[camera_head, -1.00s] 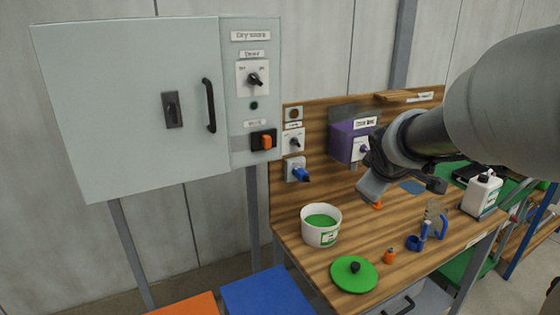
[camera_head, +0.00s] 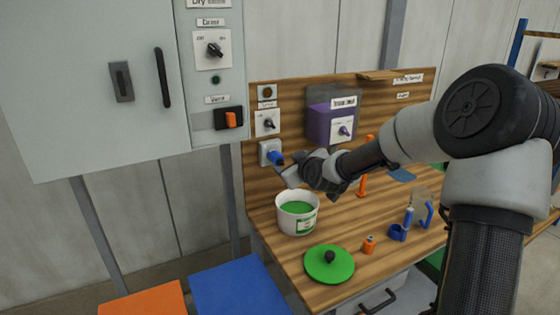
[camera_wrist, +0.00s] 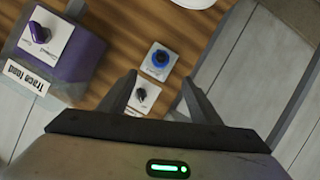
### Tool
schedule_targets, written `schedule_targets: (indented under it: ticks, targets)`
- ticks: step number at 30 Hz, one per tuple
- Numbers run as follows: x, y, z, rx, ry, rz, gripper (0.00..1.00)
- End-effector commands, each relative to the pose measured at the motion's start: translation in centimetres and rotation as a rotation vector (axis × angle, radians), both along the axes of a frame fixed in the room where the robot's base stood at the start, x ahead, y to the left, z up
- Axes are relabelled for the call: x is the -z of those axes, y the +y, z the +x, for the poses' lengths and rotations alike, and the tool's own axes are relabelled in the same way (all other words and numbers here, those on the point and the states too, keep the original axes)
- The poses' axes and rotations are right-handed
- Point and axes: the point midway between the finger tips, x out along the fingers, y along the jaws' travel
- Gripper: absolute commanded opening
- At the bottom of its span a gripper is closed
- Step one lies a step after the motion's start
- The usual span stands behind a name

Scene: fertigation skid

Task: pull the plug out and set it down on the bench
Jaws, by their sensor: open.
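The blue plug (camera_head: 275,158) sits in a pale socket plate (camera_head: 266,148) on the wooden back panel. It also shows in the wrist view (camera_wrist: 160,57), just beyond my fingertips. My gripper (camera_head: 284,173) is close in front of the plug, a little below and right of it in the head view. In the wrist view my gripper (camera_wrist: 158,80) is open, with nothing between its fingers. Contact with the plug cannot be seen. The wooden bench (camera_head: 345,220) lies below, with bare wood in its middle.
A white tub of green stuff (camera_head: 297,222) stands just under my gripper.

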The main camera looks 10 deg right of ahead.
Motion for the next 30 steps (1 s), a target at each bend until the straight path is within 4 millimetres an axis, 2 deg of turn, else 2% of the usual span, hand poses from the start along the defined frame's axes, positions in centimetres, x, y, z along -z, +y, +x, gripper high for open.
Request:
schedule_targets:
  ticks: [9, 18, 24, 30]
  targets:
    - [2.3, 1.1, 6.0, -0.001, 0.002, 0.002, 0.58]
    - [4.2, 1.8, 11.0, -0.001, 0.003, 0.001, 0.58]
    - [4.9, 2.1, 12.7, -0.001, 0.003, 0.001, 0.58]
    - [5.1, 2.1, 13.1, -0.001, 0.001, -0.001, 0.58]
